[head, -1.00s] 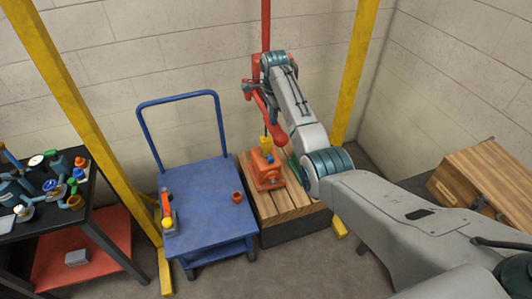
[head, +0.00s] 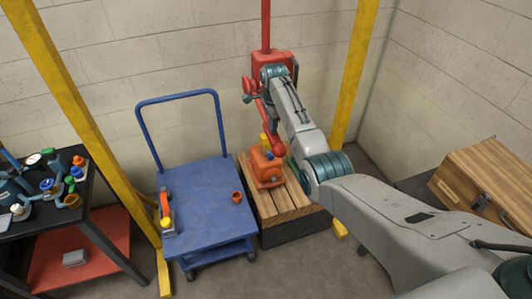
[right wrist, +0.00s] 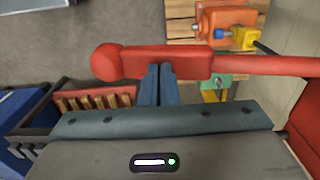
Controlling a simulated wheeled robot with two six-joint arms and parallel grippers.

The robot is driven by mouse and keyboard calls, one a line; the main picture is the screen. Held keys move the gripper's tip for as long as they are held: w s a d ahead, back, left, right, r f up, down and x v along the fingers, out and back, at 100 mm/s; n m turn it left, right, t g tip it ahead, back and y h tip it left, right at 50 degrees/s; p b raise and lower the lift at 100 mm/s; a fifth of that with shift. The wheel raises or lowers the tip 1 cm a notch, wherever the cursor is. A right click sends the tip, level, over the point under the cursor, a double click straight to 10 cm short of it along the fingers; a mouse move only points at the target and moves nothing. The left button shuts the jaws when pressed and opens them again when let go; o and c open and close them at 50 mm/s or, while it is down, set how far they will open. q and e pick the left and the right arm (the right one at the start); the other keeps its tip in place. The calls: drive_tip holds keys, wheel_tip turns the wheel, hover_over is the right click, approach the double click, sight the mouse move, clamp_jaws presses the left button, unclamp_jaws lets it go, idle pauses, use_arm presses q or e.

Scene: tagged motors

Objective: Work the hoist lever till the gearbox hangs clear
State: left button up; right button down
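The red hoist (head: 286,62) is on the back wall below a red upright, partly hidden by my right arm. Its red lever (head: 276,137) slopes down in the head view and lies across the right wrist view (right wrist: 185,64). My right gripper (right wrist: 160,68) has its blue fingers close together, tips overlapping the lever's lower edge; it looks shut against the lever rather than around it. The orange gearbox (head: 264,168) is over the wooden pallet (head: 280,204), a yellow piece (head: 264,140) above it. I cannot tell whether it touches the slats. My left gripper is out of view.
A blue cart (head: 205,200) stands left of the pallet, bearing a small orange cup (head: 237,197) and an orange-handled tool (head: 166,212). Yellow posts (head: 355,75) flank the area. A black bench (head: 40,220) is at left, a wooden case (head: 485,180) at right.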

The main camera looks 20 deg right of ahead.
drive_tip(key=shift+f, duration=0.4)
wheel_tip(320, 180, down, 2)
drive_tip(key=shift+b, duration=1.05)
drive_tip(key=shift+w+f+b, duration=0.35)
drive_tip(key=shift+f+b, duration=0.45)
drive_tip(key=shift+f, duration=0.1)
drive_tip(key=shift+a+r, duration=0.1)
drive_tip(key=shift+w, duration=0.1)
drive_tip(key=shift+r+p, duration=0.4)
drive_tip(key=shift+p, duration=0.2)
wheel_tip(320, 180, up, 6)
drive_tip(key=p, duration=0.4)
drive_tip(key=shift+f+p, duration=0.25)
drive_tip(key=shift+p, duration=0.15)
wheel_tip(320, 180, up, 11)
